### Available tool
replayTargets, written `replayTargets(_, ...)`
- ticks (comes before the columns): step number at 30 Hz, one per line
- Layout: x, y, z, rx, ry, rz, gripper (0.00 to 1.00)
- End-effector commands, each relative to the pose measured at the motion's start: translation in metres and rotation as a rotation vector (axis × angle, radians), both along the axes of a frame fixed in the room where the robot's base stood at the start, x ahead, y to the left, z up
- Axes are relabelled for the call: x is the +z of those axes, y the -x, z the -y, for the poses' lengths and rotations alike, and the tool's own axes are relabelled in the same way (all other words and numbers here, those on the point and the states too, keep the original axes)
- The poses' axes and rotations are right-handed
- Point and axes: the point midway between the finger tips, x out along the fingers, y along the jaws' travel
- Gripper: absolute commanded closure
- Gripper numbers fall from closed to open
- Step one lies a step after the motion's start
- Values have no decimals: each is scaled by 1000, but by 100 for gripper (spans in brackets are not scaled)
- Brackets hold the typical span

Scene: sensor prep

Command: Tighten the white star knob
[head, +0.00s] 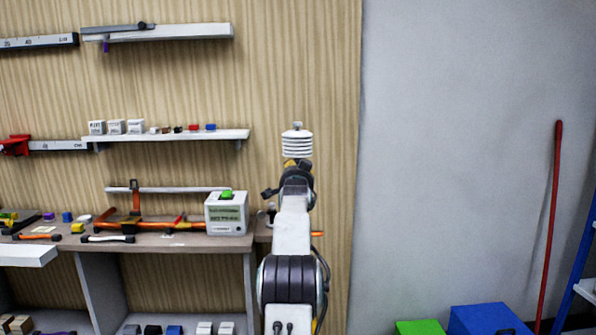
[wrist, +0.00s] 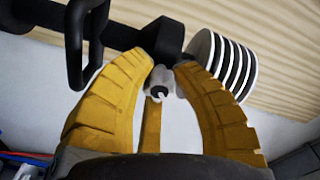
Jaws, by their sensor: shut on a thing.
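A dark end of a small bolt or stud shows in the knob's middle. A dark clamp block (wrist: 168,38) on a black bar lies just beyond the fingertips. In the head view my gripper (head: 297,163) shows small and yellow at the end of my raised arm, and the knob cannot be made out there.
A white ribbed sensor shield (head: 297,143) is just above my gripper; its stacked plates also show at right in the wrist view (wrist: 222,62). A workbench (head: 150,241) with tools and a white box (head: 227,213) stands left. Green (head: 420,328) and blue (head: 487,319) boxes are low right.

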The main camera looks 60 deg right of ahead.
Motion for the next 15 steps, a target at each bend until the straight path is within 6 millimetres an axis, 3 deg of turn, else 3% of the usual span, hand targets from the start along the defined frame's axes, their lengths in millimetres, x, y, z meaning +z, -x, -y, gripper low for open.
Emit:
replayTargets(5, 0, -2, -1, 3, 1, -1, 100)
replayTargets(6, 0, -2, -1, 3, 1, -1, 71)
replayTargets(15, 0, -1, 0, 2, 2, -1, 47)
